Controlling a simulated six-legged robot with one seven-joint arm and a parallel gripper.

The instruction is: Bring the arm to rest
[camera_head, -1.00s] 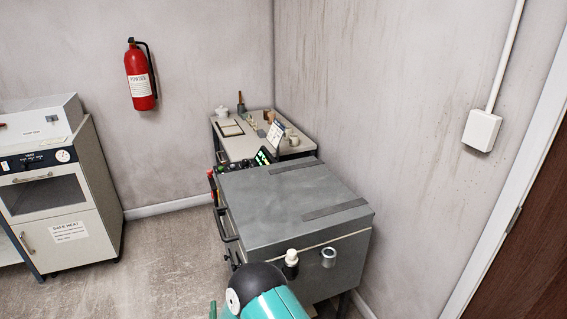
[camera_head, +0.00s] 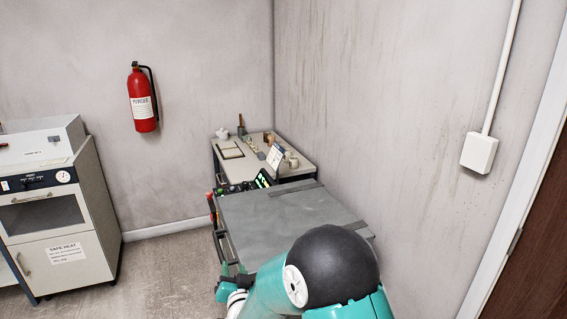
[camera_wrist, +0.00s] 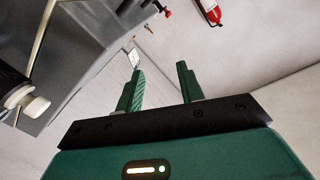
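My gripper (camera_wrist: 160,80) shows in the wrist view with its two green fingers apart and nothing between them. Beyond the fingers are bare wall and floor. My teal arm, with a large black joint cap (camera_head: 335,267), fills the bottom of the head view, in front of the grey-topped cabinet (camera_head: 285,220). Part of the arm bends down toward the cabinet's left front side. I cannot make out the gripper's fingers in the head view. The arm hides the cabinet's front.
The cabinet also shows close by at upper left in the wrist view (camera_wrist: 85,55). A small table (camera_head: 305,167) with several items stands behind it. The right wall is near. An oven unit (camera_head: 60,215) stands left, a red extinguisher (camera_head: 142,100) hangs behind. Floor (camera_head: 165,270) between is clear.

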